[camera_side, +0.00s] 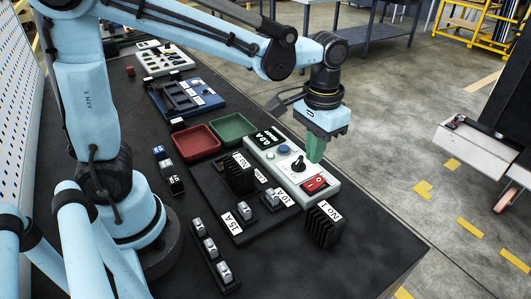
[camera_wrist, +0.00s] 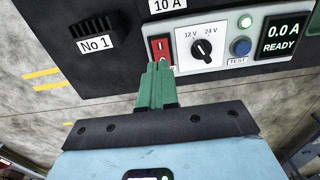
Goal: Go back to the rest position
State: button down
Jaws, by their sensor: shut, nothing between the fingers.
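My gripper (camera_side: 316,158) points down over the grey control panel (camera_side: 262,149) in the side view. Its green fingers are together with nothing between them. In the wrist view the closed fingertips (camera_wrist: 159,66) show in front of the panel's red switch (camera_wrist: 160,45), partly covering it; I cannot tell whether they touch. The panel also carries a black 12 V / 24 V knob (camera_wrist: 201,47), a blue TEST button (camera_wrist: 241,46) and a display (camera_wrist: 284,33) that reads 0.0 A READY.
A black finned block marked No 1 (camera_side: 322,228) stands at the table's near right. Red (camera_side: 195,143) and green (camera_side: 231,128) trays, a blue fixture (camera_side: 187,95) and several small fuse-like parts (camera_side: 209,246) occupy the dark table. Open floor lies to the right.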

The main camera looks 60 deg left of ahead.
jog(key=shift+a+r, duration=0.1)
jog(key=s+a+r+t, duration=0.2)
jog(key=s+a+t, duration=0.4)
jog(key=a+t, duration=0.1)
jog(key=shift+a, duration=0.2)
dwell(0.4)
